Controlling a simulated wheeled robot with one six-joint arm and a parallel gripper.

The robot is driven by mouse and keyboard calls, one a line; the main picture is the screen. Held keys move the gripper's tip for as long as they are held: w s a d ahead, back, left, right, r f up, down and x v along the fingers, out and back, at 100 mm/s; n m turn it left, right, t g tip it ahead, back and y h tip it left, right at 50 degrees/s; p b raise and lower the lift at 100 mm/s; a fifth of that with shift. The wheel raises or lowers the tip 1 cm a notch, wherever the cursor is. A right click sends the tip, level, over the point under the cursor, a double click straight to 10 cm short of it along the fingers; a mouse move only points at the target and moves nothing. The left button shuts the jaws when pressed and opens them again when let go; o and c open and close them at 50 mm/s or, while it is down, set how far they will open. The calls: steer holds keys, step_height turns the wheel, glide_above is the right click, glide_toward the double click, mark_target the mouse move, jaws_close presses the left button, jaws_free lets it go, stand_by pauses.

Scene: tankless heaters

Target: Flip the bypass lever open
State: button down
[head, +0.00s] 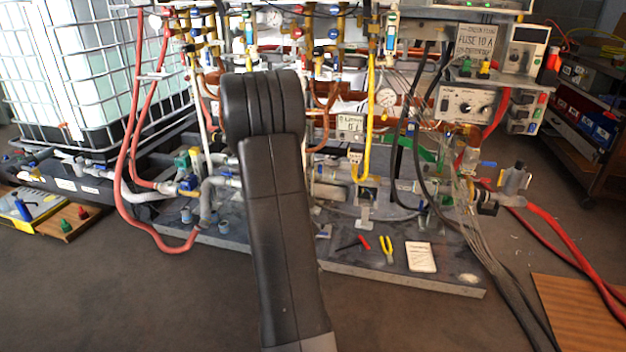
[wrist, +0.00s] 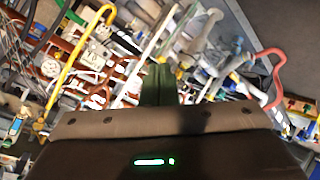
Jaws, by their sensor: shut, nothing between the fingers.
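Piping with several small coloured valve handles runs across the heater rig in the head view. I cannot tell which handle is the bypass lever. A blue handle (head: 488,164) shows at the right end of the low pipework, and a green-and-blue valve (head: 183,162) sits at the lower left. My gripper (wrist: 157,84) shows in the wrist view as dark fingers closed together, with nothing between them. It points at the pipework, which looks tilted there. In the head view my arm hides the gripper and the middle of the rig.
Red hoses (head: 134,130) loop down at the left and others trail right. A yellow pipe (head: 369,100) hangs near the middle. Pliers (head: 387,248) and a white card (head: 420,257) lie on the grey base slab (head: 340,258). A caged white tank (head: 75,70) stands left.

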step_height(320, 180, down, 23)
steer(key=w+a+n+t+h+b, duration=0.1)
steer(key=a+n+t+h+b, duration=0.1)
steer(key=h+b, duration=0.6)
steer(key=shift+a+n+t+h+b, duration=0.35)
steer(key=shift+n+t+b, duration=0.15)
steer(key=shift+n+t, duration=0.45)
steer(key=shift+w, duration=0.2)
